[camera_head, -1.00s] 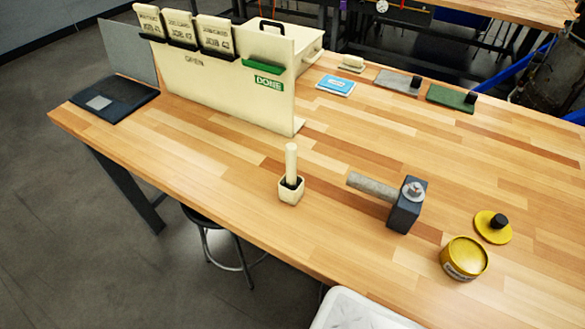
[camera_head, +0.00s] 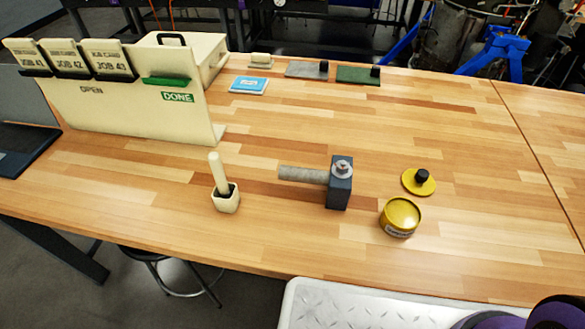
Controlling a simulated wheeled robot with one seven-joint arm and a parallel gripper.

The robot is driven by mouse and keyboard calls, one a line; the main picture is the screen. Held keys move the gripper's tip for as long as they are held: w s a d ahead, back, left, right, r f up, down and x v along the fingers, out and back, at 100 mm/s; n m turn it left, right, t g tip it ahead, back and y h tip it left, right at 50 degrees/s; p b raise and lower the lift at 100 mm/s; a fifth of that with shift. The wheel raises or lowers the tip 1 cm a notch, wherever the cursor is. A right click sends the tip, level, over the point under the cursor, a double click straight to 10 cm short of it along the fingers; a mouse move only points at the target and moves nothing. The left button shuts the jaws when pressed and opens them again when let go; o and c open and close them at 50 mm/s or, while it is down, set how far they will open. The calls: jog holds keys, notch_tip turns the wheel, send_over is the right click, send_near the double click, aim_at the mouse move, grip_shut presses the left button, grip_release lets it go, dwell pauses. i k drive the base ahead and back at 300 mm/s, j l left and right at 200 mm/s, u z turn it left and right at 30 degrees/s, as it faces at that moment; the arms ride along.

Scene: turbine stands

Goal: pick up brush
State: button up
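A brush-like tool with a pale upright handle (camera_head: 215,167) stands in a small cream holder (camera_head: 226,203) on the wooden bench (camera_head: 300,245). Its lower end is hidden inside the holder, so I cannot see bristles. The handle tilts slightly left in the picture. My gripper is not in view. A purple and black part, probably of my own arm, shows at the bottom right corner, well apart from the holder.
Right of the holder lie a dark block with a grey cylinder (camera_head: 305,175), an open yellow tin (camera_head: 400,217) and its yellow lid (camera_head: 419,182). A cream job board (camera_head: 130,108) stands at the left. Bench around the holder is clear.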

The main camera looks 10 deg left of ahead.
aim_at(217, 167)
jog(key=k+j, duration=0.1)
jog(key=j, duration=0.35)
jog(key=k+j, duration=0.15)
jog(key=j, duration=0.3)
jog(key=k+j, duration=0.1)
jog(key=j, duration=0.35)
jog(key=u, duration=0.05)
